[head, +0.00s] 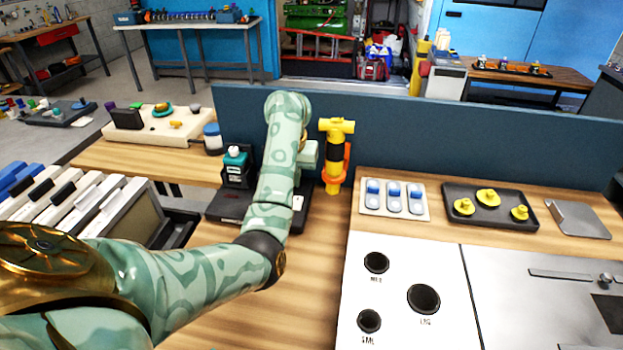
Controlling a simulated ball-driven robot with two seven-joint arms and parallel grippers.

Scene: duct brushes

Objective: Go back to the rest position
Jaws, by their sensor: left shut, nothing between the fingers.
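My left arm comes in from the left, rises over the wooden bench and bends down at its top. My left gripper (307,156) is mostly hidden behind the forearm, just left of a yellow and black tool (335,150) that stands upright in an orange holder (346,168). The gripper is shut and empty; I cannot tell whether it touches the tool or holder. My right gripper is not in view.
A black tray (452,190) holds yellow knobbed pieces (488,197). Left of it is a panel of blue-and-white switches (394,212). A white panel (398,325) has three round holes. A blue partition (450,140) runs behind. A dark stand (232,203) is beside my forearm.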

